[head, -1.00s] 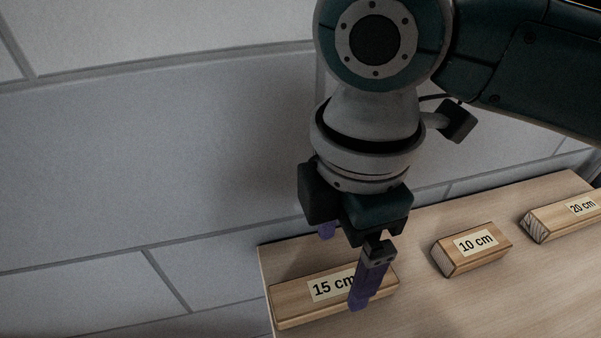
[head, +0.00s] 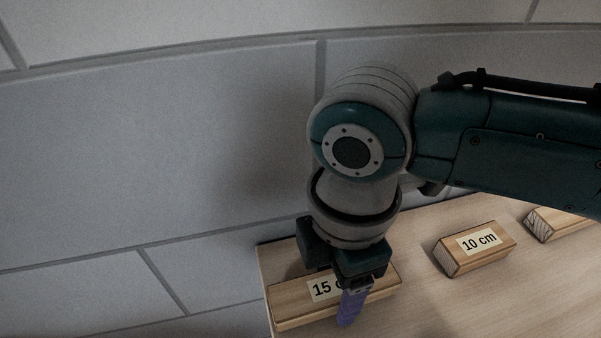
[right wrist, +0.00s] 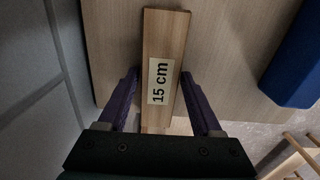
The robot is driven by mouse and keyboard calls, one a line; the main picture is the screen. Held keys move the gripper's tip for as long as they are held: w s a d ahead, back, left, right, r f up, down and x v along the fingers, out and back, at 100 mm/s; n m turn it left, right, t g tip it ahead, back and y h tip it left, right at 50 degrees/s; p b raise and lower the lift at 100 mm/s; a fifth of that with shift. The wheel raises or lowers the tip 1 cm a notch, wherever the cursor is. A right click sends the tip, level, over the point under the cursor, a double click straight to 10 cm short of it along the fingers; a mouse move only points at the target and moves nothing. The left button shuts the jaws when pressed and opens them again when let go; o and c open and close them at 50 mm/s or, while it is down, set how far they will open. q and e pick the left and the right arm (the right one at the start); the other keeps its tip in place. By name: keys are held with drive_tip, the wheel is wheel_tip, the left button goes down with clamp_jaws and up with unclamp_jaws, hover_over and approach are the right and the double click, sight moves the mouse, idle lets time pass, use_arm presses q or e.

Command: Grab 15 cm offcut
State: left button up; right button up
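The 15 cm offcut (head: 290,303) is a wooden block with a white "15 cm" label, lying flat near the left end of the wooden table. It also shows in the right wrist view (right wrist: 163,45), running lengthwise between the fingers. My right gripper (head: 338,305) is down over the offcut and hides part of its label. In the right wrist view the purple fingers (right wrist: 160,98) stand open, one on each side of the block, with a gap visible on both sides. My left gripper is not in view.
The 10 cm offcut (head: 475,248) lies to the right on the table (head: 420,300). Another block (head: 555,224) is at the right edge. A blue object (right wrist: 295,60) shows in the right wrist view. The table's left edge is close to the offcut.

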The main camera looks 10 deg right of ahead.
clamp_jaws()
idle(0.3)
